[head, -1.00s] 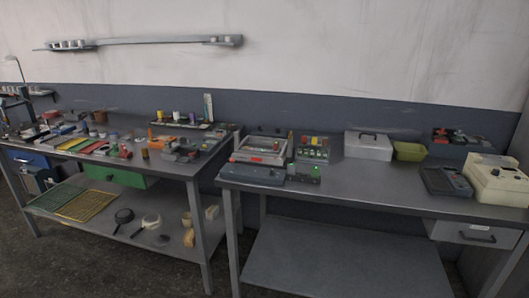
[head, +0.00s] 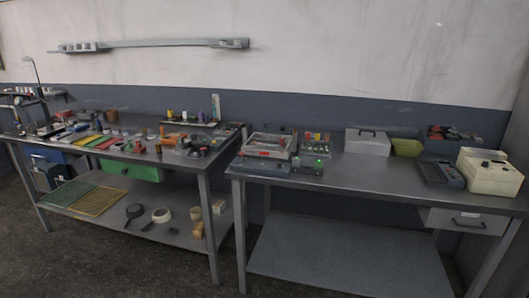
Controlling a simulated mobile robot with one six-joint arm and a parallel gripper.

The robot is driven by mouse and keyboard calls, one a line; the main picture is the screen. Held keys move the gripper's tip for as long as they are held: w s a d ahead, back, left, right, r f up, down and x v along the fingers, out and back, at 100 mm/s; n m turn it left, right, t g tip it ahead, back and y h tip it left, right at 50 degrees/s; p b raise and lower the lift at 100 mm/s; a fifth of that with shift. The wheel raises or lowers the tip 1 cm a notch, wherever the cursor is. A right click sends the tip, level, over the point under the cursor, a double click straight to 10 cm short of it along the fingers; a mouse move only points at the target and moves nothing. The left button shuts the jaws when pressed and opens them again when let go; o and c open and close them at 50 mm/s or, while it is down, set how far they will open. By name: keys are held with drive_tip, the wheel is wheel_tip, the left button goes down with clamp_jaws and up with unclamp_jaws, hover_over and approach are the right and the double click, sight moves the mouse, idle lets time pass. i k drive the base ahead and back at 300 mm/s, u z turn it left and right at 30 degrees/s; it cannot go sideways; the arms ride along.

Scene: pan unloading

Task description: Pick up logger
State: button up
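No item is clearly marked as the logger, and I cannot tell which one it is. A dark flat device with a panel (head: 441,174) lies on the right bench, left of a cream box-shaped instrument (head: 489,173). A small dark unit with a green light (head: 309,165) sits near the left end of the same bench, beside a grey tray-like case (head: 265,147). Each of these is small in the head view. My gripper is not in view.
The right bench (head: 365,179) has bare top in its middle and front. A grey lidded box (head: 367,142) and a green bin (head: 407,147) stand at its back. The left bench (head: 215,158) is cluttered. Grey floor (head: 120,265) lies open in front.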

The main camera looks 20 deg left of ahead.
sight(260, 142)
drive_tip(key=k, duration=1)
drive_tip(key=u, duration=0.6)
drive_tip(key=i, duration=0.9)
drive_tip(key=u, duration=0.95)
drive_tip(key=i, duration=1.3)
drive_tip(key=u, duration=0.15)
